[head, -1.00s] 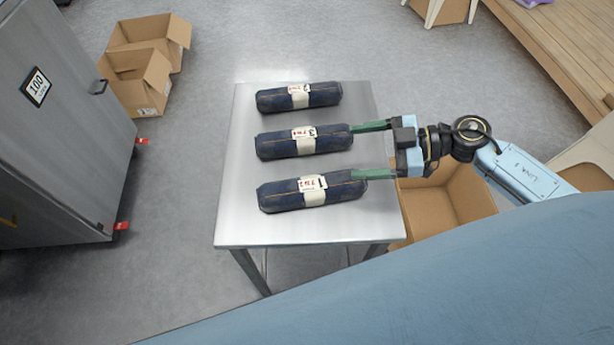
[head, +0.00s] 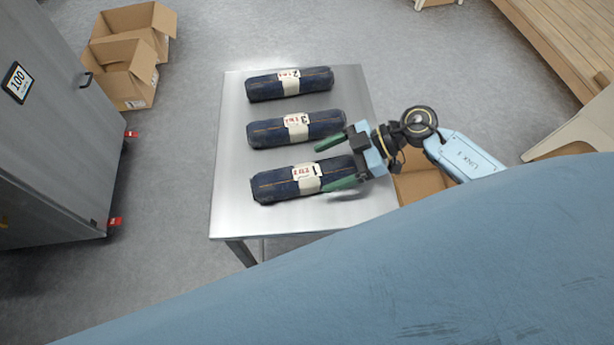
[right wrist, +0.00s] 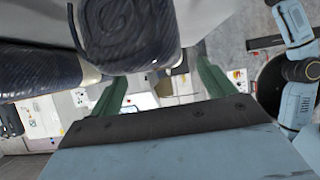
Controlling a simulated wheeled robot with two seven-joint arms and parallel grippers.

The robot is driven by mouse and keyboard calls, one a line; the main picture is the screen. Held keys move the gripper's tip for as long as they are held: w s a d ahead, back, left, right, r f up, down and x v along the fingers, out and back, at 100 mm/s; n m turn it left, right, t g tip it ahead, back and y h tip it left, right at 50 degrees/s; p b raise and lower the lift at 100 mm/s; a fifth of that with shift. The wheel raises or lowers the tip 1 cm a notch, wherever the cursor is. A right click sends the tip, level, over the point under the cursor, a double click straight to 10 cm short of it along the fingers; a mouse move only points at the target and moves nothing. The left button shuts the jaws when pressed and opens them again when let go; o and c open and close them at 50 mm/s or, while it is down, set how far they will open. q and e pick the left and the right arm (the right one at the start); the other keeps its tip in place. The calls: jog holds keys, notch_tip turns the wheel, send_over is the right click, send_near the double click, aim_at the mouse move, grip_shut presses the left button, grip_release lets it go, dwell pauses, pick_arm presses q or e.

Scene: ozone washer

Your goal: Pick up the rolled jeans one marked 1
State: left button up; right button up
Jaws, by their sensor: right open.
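The rolled jeans marked 1 (head: 285,184) are a dark denim roll with a white paper band. They lie nearest on the metal table (head: 235,215). My right gripper (head: 322,167) is open at the right end of this roll. In the head view its green fingers reach along the far and near sides of that end. In the right wrist view a dark roll end (right wrist: 127,38) shows large above and between the fingers of the right gripper (right wrist: 160,74). I cannot tell whether a finger touches it. My left gripper is not in view.
The roll marked 3 (head: 268,133) lies just beyond, close to the far finger. The roll marked 2 (head: 262,88) lies farthest. A cardboard box (head: 420,185) stands at the table's right. A grey cabinet (head: 50,130) stands left across a floor gap. More boxes (head: 125,85) stand behind it.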

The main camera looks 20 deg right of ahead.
aim_at(317, 171)
jog(key=x, duration=0.3)
jog(key=shift+a+f, duration=0.2)
jog(key=shift+a, duration=0.15)
jog(key=c, duration=1.2)
jog(key=shift+r, duration=0.15)
jog(key=shift+c, duration=1.2)
